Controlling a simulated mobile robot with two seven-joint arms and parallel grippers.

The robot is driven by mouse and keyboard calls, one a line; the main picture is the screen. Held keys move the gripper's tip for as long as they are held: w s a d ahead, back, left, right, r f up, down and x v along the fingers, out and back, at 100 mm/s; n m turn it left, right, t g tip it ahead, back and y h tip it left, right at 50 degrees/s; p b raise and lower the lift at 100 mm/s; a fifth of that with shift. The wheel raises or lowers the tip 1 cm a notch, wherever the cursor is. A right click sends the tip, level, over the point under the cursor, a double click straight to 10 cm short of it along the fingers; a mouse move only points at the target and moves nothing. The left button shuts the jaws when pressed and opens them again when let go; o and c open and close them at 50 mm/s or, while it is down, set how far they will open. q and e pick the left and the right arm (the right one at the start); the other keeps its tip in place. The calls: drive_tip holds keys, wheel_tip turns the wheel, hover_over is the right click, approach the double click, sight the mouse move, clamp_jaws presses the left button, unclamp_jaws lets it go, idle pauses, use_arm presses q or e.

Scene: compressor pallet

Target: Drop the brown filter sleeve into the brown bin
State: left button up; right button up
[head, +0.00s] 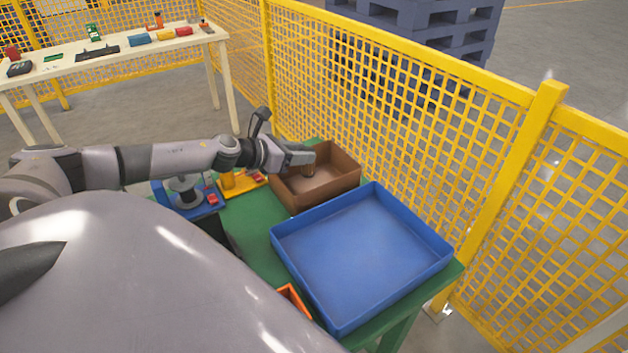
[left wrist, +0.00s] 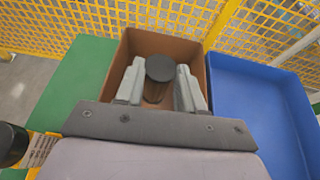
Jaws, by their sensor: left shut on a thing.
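The brown bin (head: 338,185) is an open box on the green table, left of the blue tray in the head view. My left gripper (head: 308,157) is over the bin and is shut on the brown filter sleeve (head: 309,170). In the left wrist view, the sleeve (left wrist: 159,70) shows a dark round end between the two grey fingers (left wrist: 160,88), with the brown bin (left wrist: 196,55) around and beneath it. I cannot tell whether the sleeve touches the bin floor. My right gripper is not in view.
The large empty blue tray (head: 362,255) stands beside the bin. A yellow stand (head: 240,181) and a blue fixture (head: 188,197) are left of the bin. Yellow mesh fencing (head: 400,90) runs close behind. A small orange bin (head: 293,298) is at the table's front.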

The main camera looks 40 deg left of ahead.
use_arm(q)
drive_tip(key=o, duration=1.1)
drive_tip(key=shift+s, duration=0.1)
drive_tip(key=shift+b+v, duration=0.3)
drive_tip(key=shift+v, duration=3.15)
drive_tip(key=shift+s, duration=0.1)
